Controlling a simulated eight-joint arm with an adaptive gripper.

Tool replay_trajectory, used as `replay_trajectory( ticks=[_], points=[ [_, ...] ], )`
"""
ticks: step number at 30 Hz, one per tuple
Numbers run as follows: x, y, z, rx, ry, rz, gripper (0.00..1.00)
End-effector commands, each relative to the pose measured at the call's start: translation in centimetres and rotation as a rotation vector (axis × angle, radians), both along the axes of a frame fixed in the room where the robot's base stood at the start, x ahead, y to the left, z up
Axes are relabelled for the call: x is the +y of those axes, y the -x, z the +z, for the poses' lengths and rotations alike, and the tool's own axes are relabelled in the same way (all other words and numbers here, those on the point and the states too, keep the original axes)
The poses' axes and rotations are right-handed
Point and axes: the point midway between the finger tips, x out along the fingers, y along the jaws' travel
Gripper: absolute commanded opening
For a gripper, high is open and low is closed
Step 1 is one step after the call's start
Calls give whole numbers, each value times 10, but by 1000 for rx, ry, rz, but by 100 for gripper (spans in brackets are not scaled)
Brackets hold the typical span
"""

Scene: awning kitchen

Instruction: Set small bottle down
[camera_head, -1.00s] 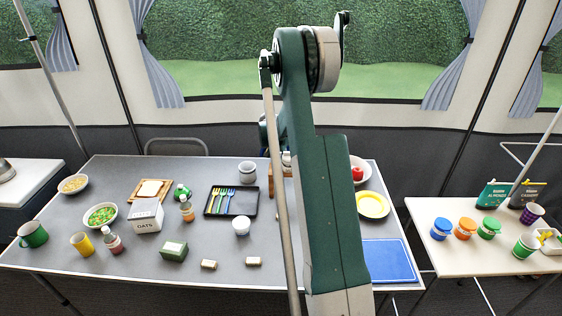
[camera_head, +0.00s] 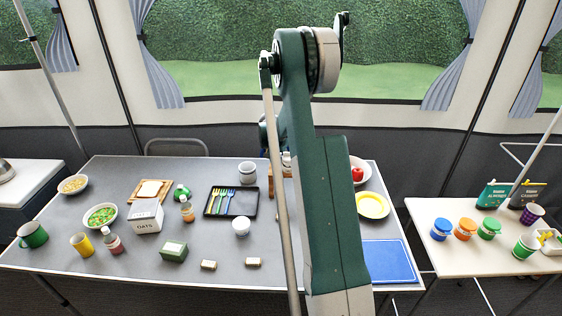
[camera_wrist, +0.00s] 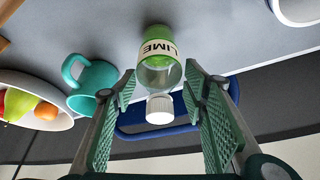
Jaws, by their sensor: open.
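A small clear bottle with green at its base, a "LIME" label and a white cap (camera_wrist: 160,72) shows in the wrist view. It appears upside down in that view, with its base against the grey table (camera_wrist: 225,35). My gripper (camera_wrist: 161,84) is open, with one green ribbed finger on each side of the bottle. A gap shows between the bottle and both fingers. In the head view, my own arm covers the middle right of the table, and I cannot make out this bottle or my gripper.
In the wrist view, a teal mug (camera_wrist: 93,82) and a fruit bowl (camera_wrist: 62,121) are left of the bottle; a blue curved bar (camera_wrist: 135,131) lies beyond the cap. In the head view, a black cutlery tray (camera_head: 249,212) and a white cup (camera_head: 241,227) sit left of my arm.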

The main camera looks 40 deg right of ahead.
Motion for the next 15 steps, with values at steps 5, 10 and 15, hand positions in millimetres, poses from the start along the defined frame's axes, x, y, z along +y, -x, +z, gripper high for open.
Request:
replay_trajectory(
  ticks=[5,10,15],
  points=[
    [3,1,10,0,0,0,43],
    [10,4,26,0,0,1,43],
    [19,7,48,0,0,1,43]
  ],
)
